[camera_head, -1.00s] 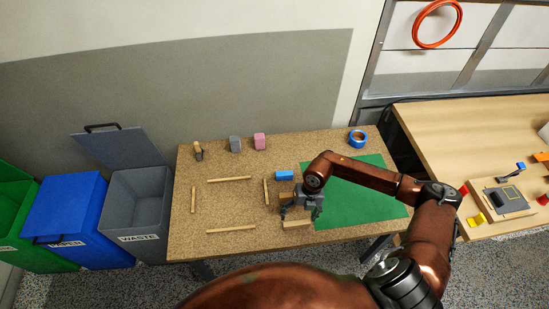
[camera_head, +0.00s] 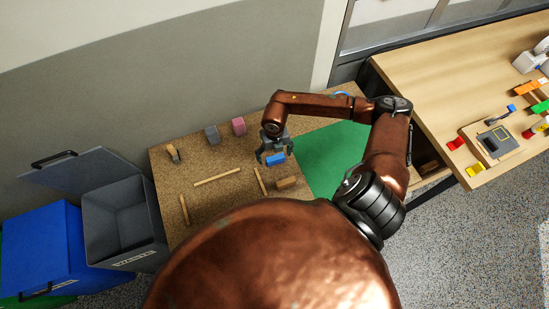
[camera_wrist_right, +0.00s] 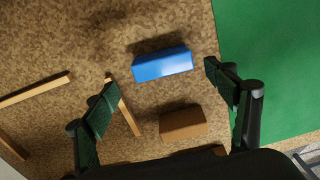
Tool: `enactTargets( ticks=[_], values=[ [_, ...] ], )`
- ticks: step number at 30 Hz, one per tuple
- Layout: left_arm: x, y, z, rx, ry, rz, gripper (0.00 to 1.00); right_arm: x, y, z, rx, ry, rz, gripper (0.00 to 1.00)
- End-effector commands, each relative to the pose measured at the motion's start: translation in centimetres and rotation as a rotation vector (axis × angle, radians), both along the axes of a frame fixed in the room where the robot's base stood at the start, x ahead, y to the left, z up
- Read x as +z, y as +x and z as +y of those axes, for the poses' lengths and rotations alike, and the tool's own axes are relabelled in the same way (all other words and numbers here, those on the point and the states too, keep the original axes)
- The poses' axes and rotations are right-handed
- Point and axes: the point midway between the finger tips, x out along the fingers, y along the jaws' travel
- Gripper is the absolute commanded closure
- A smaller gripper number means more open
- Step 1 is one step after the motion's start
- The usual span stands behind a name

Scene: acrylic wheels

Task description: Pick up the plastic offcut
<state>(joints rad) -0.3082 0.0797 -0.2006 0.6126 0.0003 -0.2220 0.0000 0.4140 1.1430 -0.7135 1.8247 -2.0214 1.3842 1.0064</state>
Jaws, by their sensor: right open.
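A small blue block (camera_head: 276,160), which looks like the plastic offcut, lies on the brown speckled tabletop near the green mat. My right gripper (camera_head: 275,154) is open and empty above it, its fingers pointing down. In the right wrist view the blue block (camera_wrist_right: 163,65) lies between and slightly beyond the two spread fingertips of the right gripper (camera_wrist_right: 158,80). I see no contact, and the exact height above the block is hard to tell. My left gripper is not in view.
A brown wooden block (camera_wrist_right: 183,124) lies close to the blue one. Thin wood strips (camera_head: 217,177) lie to the left. Pink (camera_head: 239,126) and grey (camera_head: 212,135) blocks stand behind. The green mat (camera_head: 330,150) is clear on the right. Bins (camera_head: 122,220) stand at left.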

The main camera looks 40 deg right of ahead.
Motion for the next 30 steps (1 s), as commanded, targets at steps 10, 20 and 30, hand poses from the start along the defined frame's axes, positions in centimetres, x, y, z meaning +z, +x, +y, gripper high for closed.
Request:
enactTargets(
  ticks=[10,20,30],
  values=[
    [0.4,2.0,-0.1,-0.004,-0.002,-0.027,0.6,-4.3,0.4,-0.8,-0.003,0.0,0.0,0.22],
    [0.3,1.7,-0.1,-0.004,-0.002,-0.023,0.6,-4.5,0.4,-0.8,-0.002,0.0,0.0,0.27],
    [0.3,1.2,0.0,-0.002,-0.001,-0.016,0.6,-4.5,0.4,-0.8,-0.002,0.0,0.0,0.5]
  ],
)
